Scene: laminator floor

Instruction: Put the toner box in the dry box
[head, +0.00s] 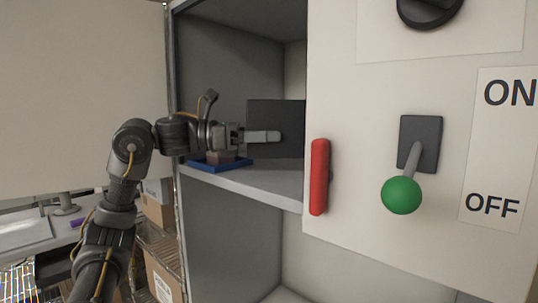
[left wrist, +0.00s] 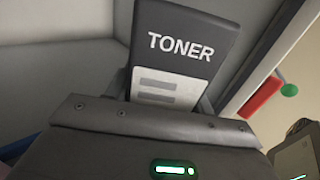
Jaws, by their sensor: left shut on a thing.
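The toner box is a dark grey box, labelled TONER, in the left wrist view (left wrist: 185,50). It also shows as a dark upright panel in the head view (head: 276,113). My left gripper (head: 263,137) is shut on it, with one finger across its face. The box is inside the open compartment of a grey cabinet (head: 240,188), which appears to be the dry box, above its shelf. I cannot tell whether the box touches the shelf. My right gripper is not seen in the head view.
A blue tray (head: 235,163) with a small brown thing on it lies at the shelf's left front. A pale panel with a red handle (head: 319,177) and a green-knobbed lever (head: 402,195) covers the right. Cartons (head: 165,275) stand on a rack at lower left.

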